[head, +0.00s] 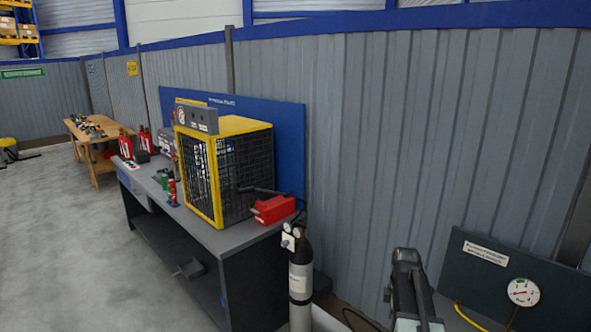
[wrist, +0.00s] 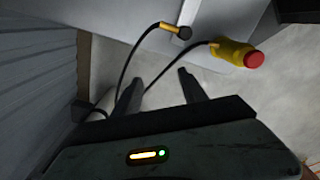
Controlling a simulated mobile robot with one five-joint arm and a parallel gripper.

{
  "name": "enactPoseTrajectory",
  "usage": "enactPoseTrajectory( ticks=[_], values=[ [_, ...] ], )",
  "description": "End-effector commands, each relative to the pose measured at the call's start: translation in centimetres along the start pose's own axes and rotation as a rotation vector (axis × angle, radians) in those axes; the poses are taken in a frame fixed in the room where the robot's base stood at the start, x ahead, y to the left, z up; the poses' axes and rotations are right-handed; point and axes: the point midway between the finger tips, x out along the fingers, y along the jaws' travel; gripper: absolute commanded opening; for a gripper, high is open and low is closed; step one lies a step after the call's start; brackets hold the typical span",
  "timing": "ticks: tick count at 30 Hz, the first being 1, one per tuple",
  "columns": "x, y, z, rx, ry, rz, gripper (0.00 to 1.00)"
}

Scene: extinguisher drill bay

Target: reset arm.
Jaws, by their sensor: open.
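My arm (head: 408,290) shows at the bottom right of the head view, in front of the grey wall; most of it is out of the picture. In the wrist view, the two dark fingers of my gripper (wrist: 160,76) stand apart with nothing between them. A dark cable runs behind the fingers to a yellow piece with a red end (wrist: 239,55), which lies ahead and to the right, apart from them. A second cable leads to a yellow-and-black fitting (wrist: 175,31) ahead of the fingers.
A workbench (head: 240,236) bears a yellow mesh cage (head: 240,165) and a red box (head: 274,209). A dark panel with a round gauge (head: 523,292) is at right. Open floor (head: 70,245) lies at left.

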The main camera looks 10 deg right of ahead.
Motion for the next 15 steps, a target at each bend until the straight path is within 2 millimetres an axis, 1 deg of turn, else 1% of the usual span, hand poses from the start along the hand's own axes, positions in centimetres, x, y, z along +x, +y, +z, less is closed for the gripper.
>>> enactPoseTrajectory(
  ticks=[1, 2, 3, 5, 6, 8, 9, 10, 12, 15],
  values=[
    [0.4, -1.6, -4.0, -0.012, 0.000, 0.000, 0.50],
    [0.6, -2.3, -6.1, -0.007, 0.000, 0.000, 0.50],
    [0.7, -3.5, -8.7, 0.008, 0.000, -0.001, 0.50],
    [1.0, -5.6, -12.5, 0.044, 0.000, -0.001, 0.50],
    [1.1, -7.1, -14.8, 0.078, 0.000, -0.001, 0.50],
    [1.3, -9.7, -18.0, 0.154, 0.000, -0.001, 0.50],
    [1.5, -11.5, -19.7, 0.226, 0.000, -0.001, 0.50],
    [1.5, -12.7, -20.6, 0.288, 0.000, -0.001, 0.50],
    [1.5, -14.7, -21.6, 0.452, -0.001, -0.001, 0.50],
    [1.4, -16.0, -20.9, 0.716, -0.001, -0.001, 0.50]
  ],
)
